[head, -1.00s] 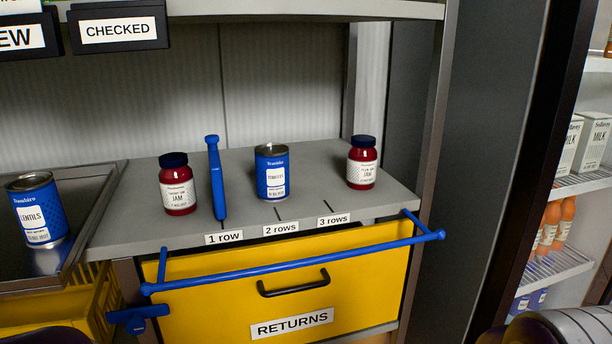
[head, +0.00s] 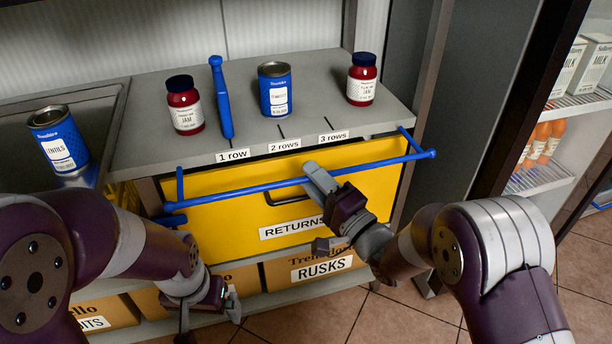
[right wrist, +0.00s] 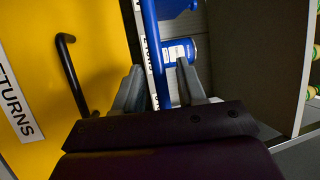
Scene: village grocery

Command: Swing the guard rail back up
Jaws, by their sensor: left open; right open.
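The blue guard rail (head: 240,191) is swung down. Its long bar runs below the shelf's front edge, in front of the yellow drawer, with a short blue arm at each end. My right gripper (head: 320,210) is open at the middle of the bar, one finger overlapping it in the head view. In the right wrist view the rail (right wrist: 153,50) passes between the two open fingers (right wrist: 158,85); I cannot tell how deep it sits. My left gripper (head: 210,315) is open and empty, low at the left, below the drawer and apart from the rail.
On the shelf (head: 145,140) stand a jam jar (head: 185,105), a blue divider (head: 222,98), a blue can (head: 275,90) and another jar (head: 361,80). A lentils can (head: 60,140) stands in the left tray. The RETURNS drawer (head: 225,220) is behind the rail, with Rusks boxes (head: 300,268) below.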

